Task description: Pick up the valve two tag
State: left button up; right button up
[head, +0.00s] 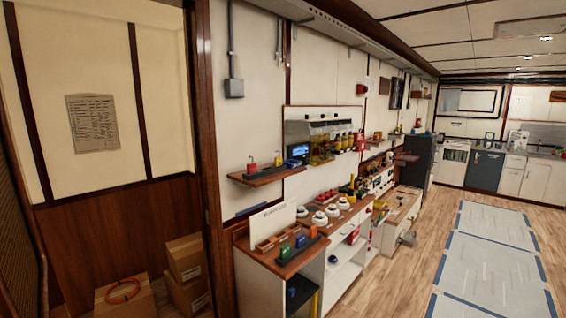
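I cannot make out which item is the valve two tag; the small items are too distant to read. Small coloured blocks, among them a green one (285,250), a blue one (300,240) and a red one (312,232), stand in a dark tray on the near wooden counter (272,262). A red item (361,141) hangs near the wall panel. Neither of my grippers shows in the head view.
Cardboard boxes (186,258) with an orange ring (123,291) stand behind the doorway's wooden post (203,140). White round items (319,218) line the counter farther along. Open wooden floor (400,285) and a taped floor area (495,262) lie to the right.

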aim_at(278, 160)
jog(key=i+l, duration=0.55)
jog(key=i, duration=0.2)
jog(key=i+l, duration=0.55)
jog(key=i, duration=0.15)
jog(key=i+l+u, duration=0.1)
jog(key=i+l, duration=0.4)
jog(key=i, duration=0.25)
